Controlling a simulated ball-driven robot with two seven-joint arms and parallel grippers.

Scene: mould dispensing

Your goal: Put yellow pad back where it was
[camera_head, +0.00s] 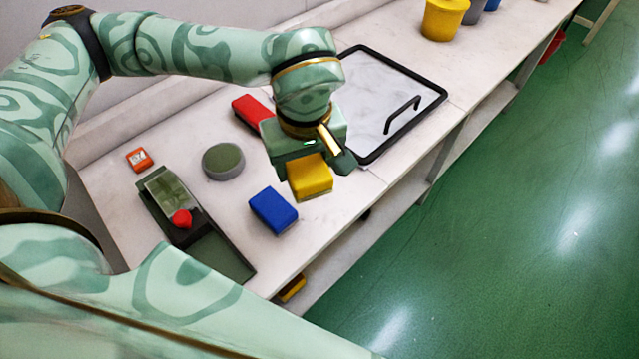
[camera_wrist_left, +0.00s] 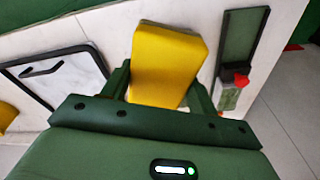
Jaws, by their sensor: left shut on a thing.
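The yellow pad (camera_head: 311,177) is a thick rectangular block. My left gripper (camera_head: 313,167) is shut on it, with a finger on either side, over the front part of the bench. In the left wrist view the yellow pad (camera_wrist_left: 168,62) sits between the two green fingers. A blue pad (camera_head: 273,211) lies on the bench just below and left of it in the head view. A red pad (camera_head: 251,112) lies behind the gripper, partly hidden by it. I cannot tell whether the yellow pad touches the bench. My right gripper is out of view.
A black-framed board (camera_head: 438,92) with a handle lies to the right. A round grey-green disc (camera_head: 223,161), a small orange box (camera_head: 139,159) and a dark tray (camera_head: 222,257) with a red knob (camera_head: 181,218) are to the left. A yellow bucket (camera_head: 443,20) stands at the far end.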

